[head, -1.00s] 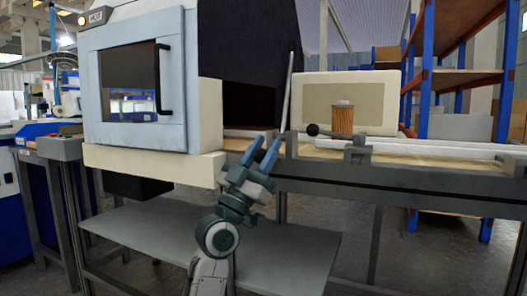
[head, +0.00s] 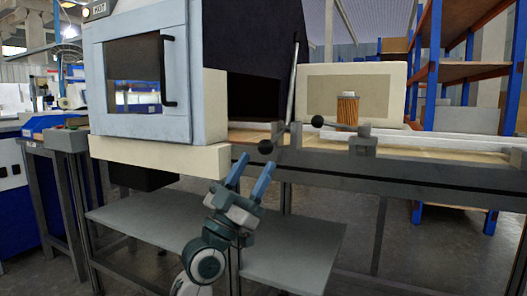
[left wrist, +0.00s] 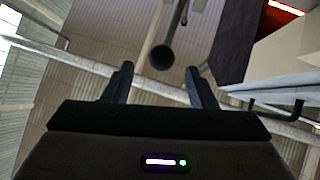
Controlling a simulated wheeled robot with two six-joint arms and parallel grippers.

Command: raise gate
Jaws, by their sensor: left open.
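My left gripper (head: 254,168) is open and empty in front of the bench, its blue fingers pointing up. A black ball knob (head: 265,147) is just above its fingertips. In the left wrist view a dark knob (left wrist: 162,57) on a rod shows between and beyond the open fingers (left wrist: 160,75); I see no contact. A second black knob (head: 317,121) sits on a short lever near the conveyor edge. A long grey rod (head: 292,85) stands nearly upright behind the first knob; I cannot tell which part is the gate. My right gripper is not in view.
An orange pleated filter cartridge (head: 347,110) stands on the conveyor (head: 440,150). A blue-grey machine cabinet (head: 145,85) with a handled door is at left. A grey lower shelf (head: 290,245) lies under the bench. Blue and orange racks (head: 455,60) stand behind at right.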

